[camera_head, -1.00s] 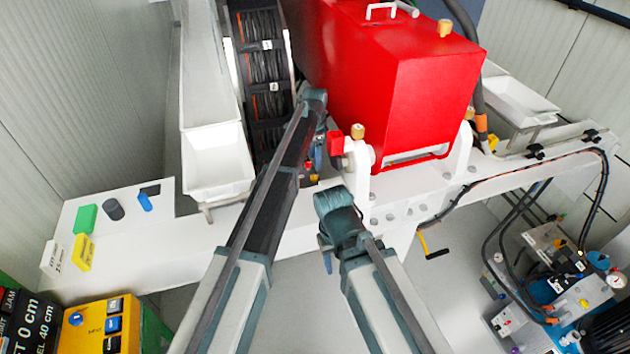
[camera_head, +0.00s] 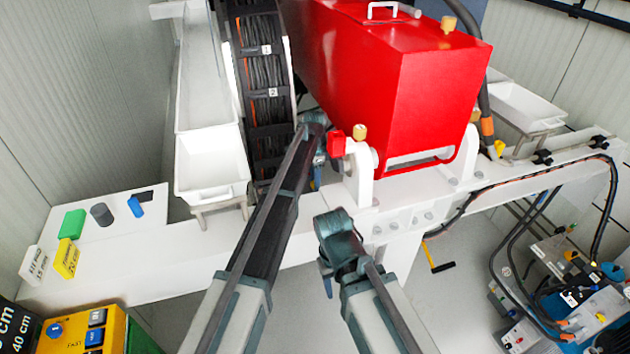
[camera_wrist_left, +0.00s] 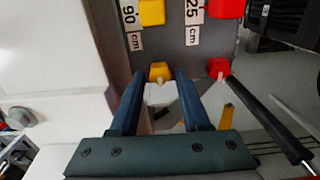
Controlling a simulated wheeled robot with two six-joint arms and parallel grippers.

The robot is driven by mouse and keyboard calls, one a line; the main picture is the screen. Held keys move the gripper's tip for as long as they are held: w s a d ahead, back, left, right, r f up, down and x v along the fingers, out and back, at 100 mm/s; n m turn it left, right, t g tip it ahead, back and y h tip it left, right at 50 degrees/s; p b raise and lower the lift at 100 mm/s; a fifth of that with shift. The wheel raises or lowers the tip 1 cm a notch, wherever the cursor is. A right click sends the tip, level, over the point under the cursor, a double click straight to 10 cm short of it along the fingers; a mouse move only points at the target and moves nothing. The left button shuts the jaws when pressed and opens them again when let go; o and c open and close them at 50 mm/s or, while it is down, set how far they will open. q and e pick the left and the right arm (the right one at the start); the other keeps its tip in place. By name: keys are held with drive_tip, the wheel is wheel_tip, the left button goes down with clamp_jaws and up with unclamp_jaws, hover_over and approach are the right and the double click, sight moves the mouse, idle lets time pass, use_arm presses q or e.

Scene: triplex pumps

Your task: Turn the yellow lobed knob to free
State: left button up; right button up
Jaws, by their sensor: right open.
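In the left wrist view a small yellow knob (camera_wrist_left: 160,71) shows between and just beyond my left gripper's fingertips, above a white piece. Its lobes are too small to make out. My left gripper (camera_wrist_left: 160,76) is open, its two blue fingers apart; I cannot tell whether they touch anything. In the head view my left gripper (camera_head: 318,166) is low beside the red box's white bracket, partly hidden by its wrist. My right gripper (camera_head: 326,280) is open, nearer me, before the white beam.
The large red box (camera_head: 430,95) and the cable reel (camera_head: 265,90) stand close to my left arm. White trays (camera_head: 211,165) flank them. The white beam (camera_head: 200,255) crosses in front. Hoses and a pump unit lie at the lower right. A red knob (camera_wrist_left: 217,67) shows in the wrist view.

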use_arm(q)
clamp_jaws()
drive_tip(key=shift+n, duration=0.4)
drive_tip(key=n, duration=0.3)
drive_tip(key=shift+n, duration=0.4)
drive_tip(key=n, duration=0.4)
drive_tip(key=shift+a+n, duration=0.1)
drive_tip(key=shift+n, duration=0.2)
drive_tip(key=n, duration=0.4)
drive_tip(key=shift+w, duration=0.1)
drive_tip(key=n, duration=0.4)
drive_tip(key=shift+a, duration=0.1)
drive_tip(key=shift+n, duration=0.5)
